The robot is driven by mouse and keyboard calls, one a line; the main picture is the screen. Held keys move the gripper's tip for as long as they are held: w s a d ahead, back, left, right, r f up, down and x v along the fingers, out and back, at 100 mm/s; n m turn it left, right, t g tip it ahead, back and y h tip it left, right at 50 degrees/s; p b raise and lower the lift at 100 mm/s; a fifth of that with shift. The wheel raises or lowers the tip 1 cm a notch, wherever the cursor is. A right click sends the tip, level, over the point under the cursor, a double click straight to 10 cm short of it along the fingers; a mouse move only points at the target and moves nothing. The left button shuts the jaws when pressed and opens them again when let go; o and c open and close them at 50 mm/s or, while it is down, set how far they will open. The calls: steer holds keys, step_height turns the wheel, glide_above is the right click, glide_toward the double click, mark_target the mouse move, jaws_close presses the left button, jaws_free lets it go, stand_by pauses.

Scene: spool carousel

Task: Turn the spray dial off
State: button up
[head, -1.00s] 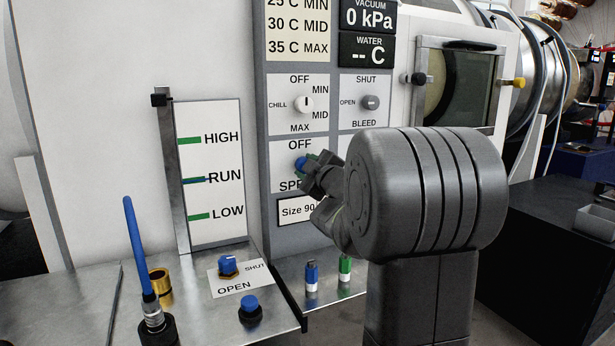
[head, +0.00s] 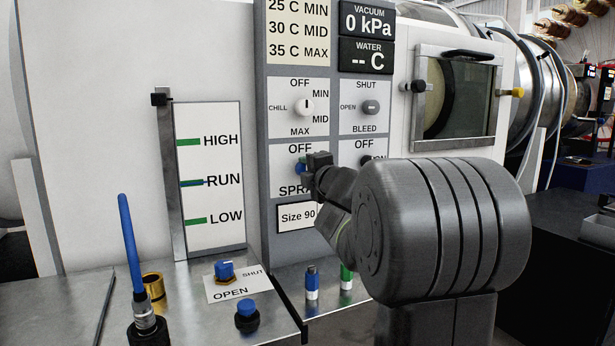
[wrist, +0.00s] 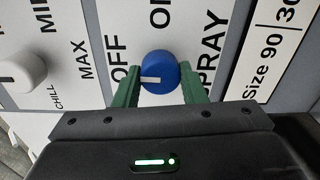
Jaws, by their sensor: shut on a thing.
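The spray dial is a round blue knob (wrist: 161,66) with a white mark, on a white panel with OFF, SPRAY and a partly hidden ON label. In the wrist view the mark points left, toward the OFF side. My gripper (wrist: 159,76) is shut on the knob, with one green finger on each side of it. In the head view only the left edge of the blue spray dial (head: 300,169) shows. My gripper's dark body (head: 318,170) covers the rest of it and part of the SPRAY label.
Above are the white chill dial (head: 307,107) and the grey bleed dial (head: 370,107). Another dark knob (head: 367,160) sits just right of my gripper.

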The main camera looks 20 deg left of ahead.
steer(key=shift+n, duration=0.4)
steer(key=o, duration=1)
steer(key=p+v, duration=0.2)
steer(key=v, duration=1.1)
steer(key=shift+s+d+f, duration=0.1)
steer(key=shift+s+d, duration=0.2)
steer(key=shift+w, duration=0.1)
